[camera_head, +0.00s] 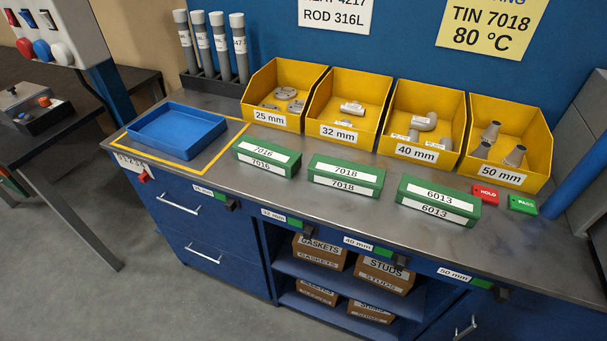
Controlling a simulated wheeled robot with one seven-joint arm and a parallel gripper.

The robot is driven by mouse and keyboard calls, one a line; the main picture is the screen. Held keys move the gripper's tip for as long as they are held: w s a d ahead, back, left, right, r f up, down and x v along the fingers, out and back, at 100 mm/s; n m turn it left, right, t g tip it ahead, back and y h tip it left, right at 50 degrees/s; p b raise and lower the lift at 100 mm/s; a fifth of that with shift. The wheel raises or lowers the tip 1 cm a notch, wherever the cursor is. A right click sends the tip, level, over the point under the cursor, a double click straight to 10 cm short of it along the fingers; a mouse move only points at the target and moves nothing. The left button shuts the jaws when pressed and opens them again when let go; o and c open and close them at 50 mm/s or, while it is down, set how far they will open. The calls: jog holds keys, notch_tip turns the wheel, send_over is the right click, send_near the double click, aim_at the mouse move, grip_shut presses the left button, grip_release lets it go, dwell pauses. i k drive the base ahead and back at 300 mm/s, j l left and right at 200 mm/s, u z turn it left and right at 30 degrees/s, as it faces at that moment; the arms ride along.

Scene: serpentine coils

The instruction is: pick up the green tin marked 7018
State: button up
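The green tin marked 7018 (345,176) lies on the grey worktop, in the middle of a row of three green tins. It has white labels on its top and front. The green tin marked 7016 (266,156) is to its left, and the green tin marked 6013 (438,202) is to its right, both apart from it. My gripper is not in view.
Yellow bins (284,92) marked 25 to 50 mm stand behind the tins. A blue tray (178,131) lies at left inside a yellow outline. Red HOLD (485,195) and green PASS (522,204) tags lie at right. The worktop's front strip (330,212) is clear.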

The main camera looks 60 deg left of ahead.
aim_at(360, 180)
jog(key=u, duration=1.75)
jog(key=j+u, duration=0.2)
jog(key=i+j+u, duration=0.25)
jog(key=i, duration=0.2)
jog(key=i+j+u, duration=0.2)
jog(key=i, duration=0.3)
